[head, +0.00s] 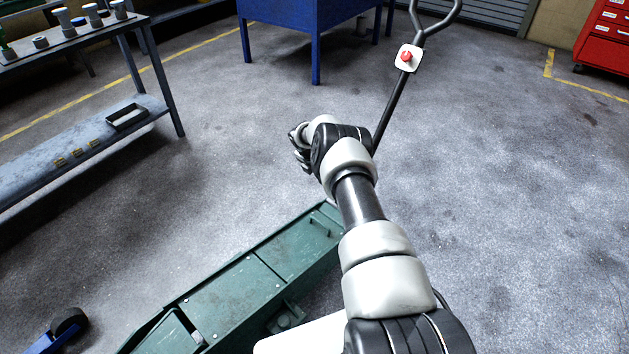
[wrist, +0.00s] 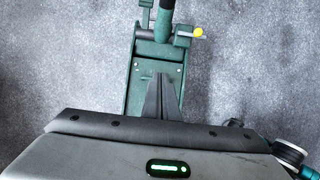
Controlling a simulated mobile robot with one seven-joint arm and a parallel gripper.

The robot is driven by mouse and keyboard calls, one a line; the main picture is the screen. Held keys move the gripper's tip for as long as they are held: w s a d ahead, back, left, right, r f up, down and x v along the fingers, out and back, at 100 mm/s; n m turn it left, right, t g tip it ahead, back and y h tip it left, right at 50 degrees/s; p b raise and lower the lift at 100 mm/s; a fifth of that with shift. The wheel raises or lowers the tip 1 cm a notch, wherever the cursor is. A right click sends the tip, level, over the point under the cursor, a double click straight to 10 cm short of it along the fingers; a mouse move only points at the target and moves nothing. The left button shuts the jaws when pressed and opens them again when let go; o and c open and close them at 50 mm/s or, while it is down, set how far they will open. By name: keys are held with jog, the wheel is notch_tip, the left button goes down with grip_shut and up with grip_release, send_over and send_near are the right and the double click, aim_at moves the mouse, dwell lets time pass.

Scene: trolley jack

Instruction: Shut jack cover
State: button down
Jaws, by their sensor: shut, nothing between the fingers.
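The green trolley jack (head: 225,295) lies diagonally on the floor in the lower middle of the head view. Its flat top plates show, with a seam across them and a small upright handle-like piece near the far end. I cannot tell for sure which plate is the cover or whether it is open. In the wrist view the jack's end (wrist: 145,72) is below my gripper, with a green handle socket and a yellow knob (wrist: 198,33). My gripper (wrist: 160,78) is shut and empty, its dark fingers over the jack body; contact cannot be told. My arm hides part of the jack.
The jack's black handle (head: 393,102), with a red button on a white plate, rises beyond my wrist. A grey workbench (head: 75,45) stands left, a blue table (head: 290,15) behind, a red cabinet (head: 600,45) far right. A blue-mounted wheel (head: 68,325) lies lower left. Right floor is clear.

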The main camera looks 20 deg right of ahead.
jog(key=shift+w+d+f, duration=0.35)
jog(key=shift+d+f, duration=0.25)
jog(key=shift+f, duration=0.25)
jog(key=p+v, duration=0.5)
jog(key=v, duration=1.2)
jog(key=shift+r+p, duration=0.25)
jog(key=shift+p, duration=0.1)
